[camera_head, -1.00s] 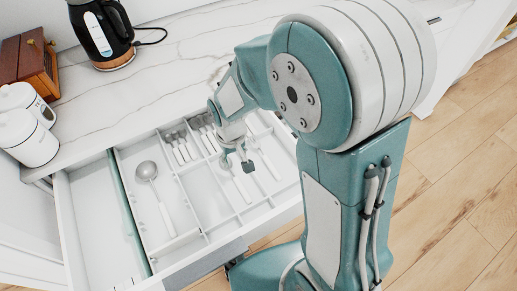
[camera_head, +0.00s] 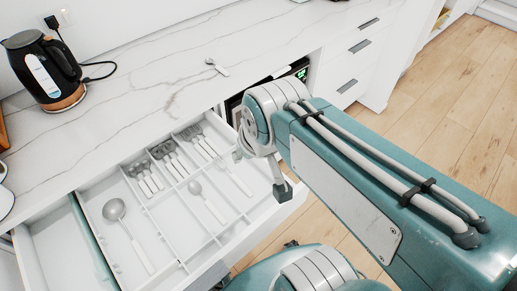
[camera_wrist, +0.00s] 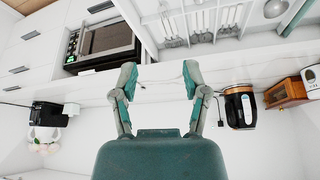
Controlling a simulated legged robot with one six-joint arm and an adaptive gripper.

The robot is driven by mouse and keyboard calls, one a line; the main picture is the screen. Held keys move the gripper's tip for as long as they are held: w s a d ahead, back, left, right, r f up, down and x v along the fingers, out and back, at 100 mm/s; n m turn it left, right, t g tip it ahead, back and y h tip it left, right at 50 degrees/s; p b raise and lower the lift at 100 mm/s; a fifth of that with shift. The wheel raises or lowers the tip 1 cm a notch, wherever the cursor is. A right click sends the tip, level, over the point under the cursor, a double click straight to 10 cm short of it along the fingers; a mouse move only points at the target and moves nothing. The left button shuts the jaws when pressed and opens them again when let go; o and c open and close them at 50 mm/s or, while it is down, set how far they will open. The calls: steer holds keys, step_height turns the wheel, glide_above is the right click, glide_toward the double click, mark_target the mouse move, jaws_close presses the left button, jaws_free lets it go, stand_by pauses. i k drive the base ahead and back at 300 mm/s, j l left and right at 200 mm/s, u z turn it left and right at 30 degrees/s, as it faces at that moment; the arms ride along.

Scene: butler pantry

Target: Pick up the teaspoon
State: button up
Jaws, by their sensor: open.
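A small teaspoon (camera_head: 222,70) with a pale handle lies alone on the marble counter, behind the open drawer, in the head view. My gripper (camera_head: 264,172) is in front of the counter over the drawer's right side, well apart from this spoon and partly hidden by my arm. In the wrist view my gripper (camera_wrist: 160,78) is open with nothing between its fingers; the counter edge shows behind them. Another spoon (camera_head: 196,188) lies in a middle drawer compartment. I cannot make out the counter teaspoon clearly in the wrist view.
The open drawer (camera_head: 188,256) holds a ladle (camera_head: 115,210) and several pieces of cutlery in compartments. A black kettle (camera_head: 45,72) stands at the counter's left, with a cord beside it. A microwave (camera_wrist: 103,42) sits under the counter. The counter around the teaspoon is clear.

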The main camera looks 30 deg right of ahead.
mark_target(209, 60)
steer(key=u, duration=1.8)
steer(key=k+l+u, duration=0.15)
steer(key=u, duration=0.25)
steer(key=k+u, duration=0.25)
steer(key=u, duration=0.15)
steer(key=k+u, duration=0.25)
steer(key=u, duration=0.15)
steer(key=k+u, duration=0.2)
steer(key=u, duration=0.15)
steer(key=k+u, duration=0.1)
steer(key=u, duration=0.3)
steer(key=k+l+u, duration=0.1)
steer(key=u, duration=0.3)
steer(key=k+u, duration=0.2)
steer(key=u, duration=0.25)
steer(key=k+j+u, duration=0.1)
steer(key=u, duration=0.3)
steer(key=k+l+u, duration=0.15)
steer(key=u, duration=0.2)
steer(key=k+u, duration=0.55)
steer(key=u, duration=0.2)
steer(key=k+z, duration=0.1)
steer(key=z, duration=0.3)
steer(key=k+l+z, duration=0.1)
steer(key=z, duration=0.3)
steer(key=k+l+z, duration=0.1)
steer(key=z, duration=1.9)
